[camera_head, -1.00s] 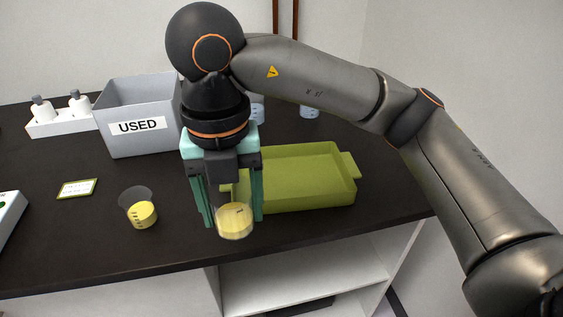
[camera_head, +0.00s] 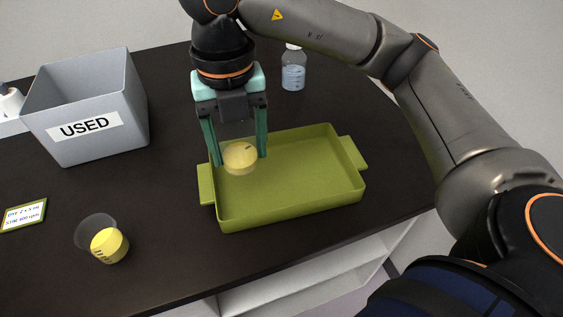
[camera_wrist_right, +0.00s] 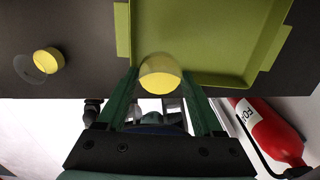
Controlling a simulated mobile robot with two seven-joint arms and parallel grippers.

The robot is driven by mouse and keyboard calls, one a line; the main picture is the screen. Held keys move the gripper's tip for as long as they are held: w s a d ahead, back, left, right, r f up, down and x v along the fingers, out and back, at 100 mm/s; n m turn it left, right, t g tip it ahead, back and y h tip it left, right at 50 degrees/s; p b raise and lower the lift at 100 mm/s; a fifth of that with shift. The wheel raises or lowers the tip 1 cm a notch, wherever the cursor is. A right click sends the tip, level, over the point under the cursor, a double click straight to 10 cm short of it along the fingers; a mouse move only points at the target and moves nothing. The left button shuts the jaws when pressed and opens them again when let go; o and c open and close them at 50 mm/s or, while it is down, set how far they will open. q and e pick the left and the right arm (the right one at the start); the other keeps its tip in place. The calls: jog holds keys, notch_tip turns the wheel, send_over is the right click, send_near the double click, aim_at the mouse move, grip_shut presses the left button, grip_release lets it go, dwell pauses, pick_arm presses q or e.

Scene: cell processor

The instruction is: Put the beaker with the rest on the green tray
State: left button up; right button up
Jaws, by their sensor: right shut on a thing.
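My right gripper (camera_head: 236,160) is shut on a clear beaker with yellow liquid (camera_head: 240,158). In the head view it appears over the left end of the green tray (camera_head: 300,212). In the right wrist view the held beaker (camera_wrist_right: 160,78) sits between the fingertips, overlapping the near edge of the tray (camera_wrist_right: 205,77); its exact height is hard to tell. A second beaker with yellow liquid (camera_head: 109,245) stands on the dark table to the left of the tray, and shows in the right wrist view (camera_wrist_right: 48,61). The tray looks empty. My left gripper is not in view.
A grey bin labelled USED (camera_head: 130,100) stands at the back left. A small green-edged card (camera_head: 24,216) lies at the left. A bottle of bluish liquid (camera_head: 293,70) stands behind the tray. A red extinguisher (camera_wrist_right: 272,130) shows beyond the table edge.

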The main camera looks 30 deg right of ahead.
jog(key=b, duration=0.1)
send_over(282, 178)
jog(key=a, duration=0.1)
notch_tip(282, 178, down, 6)
jog(key=shift+s+f, duration=0.1)
jog(key=shift+d+f, duration=0.25)
jog(key=shift+f, duration=0.1)
jog(key=f, duration=0.3)
jog(key=shift+d+f, duration=0.3)
jog(key=shift+f+b, duration=0.25)
jog(key=shift+b, duration=0.05)
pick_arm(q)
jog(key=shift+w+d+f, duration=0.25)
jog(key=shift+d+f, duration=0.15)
pick_arm(e)
jog(key=o, duration=1.5)
jog(key=shift+r, duration=0.1)
jog(key=shift+r+p, duration=0.3)
jog(key=shift+r, duration=0.2)
pick_arm(q)
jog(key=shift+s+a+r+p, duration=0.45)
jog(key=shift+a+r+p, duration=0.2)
jog(key=shift+p, duration=0.35)
pick_arm(e)
notch_tip(282, 178, up, 11)
jog(key=shift+r, duration=0.2)
